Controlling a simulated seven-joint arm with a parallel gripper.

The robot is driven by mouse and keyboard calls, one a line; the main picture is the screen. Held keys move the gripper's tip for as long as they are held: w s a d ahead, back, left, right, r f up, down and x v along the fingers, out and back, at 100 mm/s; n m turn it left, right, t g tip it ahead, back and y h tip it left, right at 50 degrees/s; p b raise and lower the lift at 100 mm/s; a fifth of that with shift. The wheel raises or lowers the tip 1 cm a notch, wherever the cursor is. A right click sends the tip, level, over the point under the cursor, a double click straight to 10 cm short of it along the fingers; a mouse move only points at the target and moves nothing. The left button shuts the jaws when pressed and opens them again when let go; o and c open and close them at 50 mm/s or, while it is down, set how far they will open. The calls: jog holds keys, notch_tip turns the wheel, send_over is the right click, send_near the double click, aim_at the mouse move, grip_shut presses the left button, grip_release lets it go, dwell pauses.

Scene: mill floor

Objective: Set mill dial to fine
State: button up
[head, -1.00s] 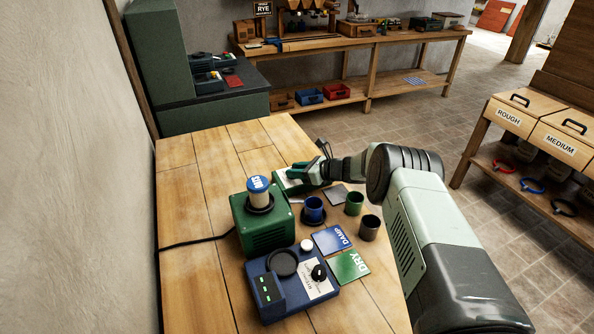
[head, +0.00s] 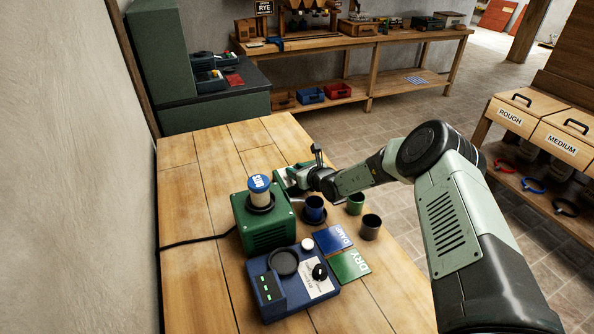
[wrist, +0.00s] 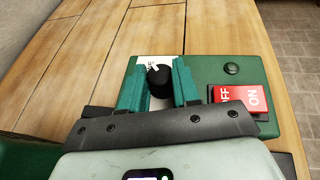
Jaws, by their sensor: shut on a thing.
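The mill's control box is a green case (wrist: 213,70) with a white label and a black round dial (wrist: 160,78). A red OFF/ON switch (wrist: 240,99) sits on its right in the wrist view. My gripper (wrist: 158,68) has its green fingers shut on the dial, one on each side. The label (wrist: 147,63) is mostly covered by the fingers, and I cannot read where the dial points. In the head view my gripper (head: 294,176) is over the same box at the bench's far right part, hiding most of it and the dial.
A green machine (head: 264,232) with a blue-topped canister stands nearer. Close by are a blue meter (head: 283,300), a DAMP card (head: 333,239), a DRY card (head: 350,265) and blue, green and dark cups (head: 371,227).

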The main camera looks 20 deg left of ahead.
jog(key=shift+r, duration=0.1)
jog(key=o, duration=1)
jog(key=shift+o, duration=0.2)
jog(key=shift+d, duration=0.1)
jog(key=v, duration=1)
jog(key=shift+s+d, duration=0.2)
jog(key=shift+d, duration=0.05)
jog(key=shift+r, duration=0.1)
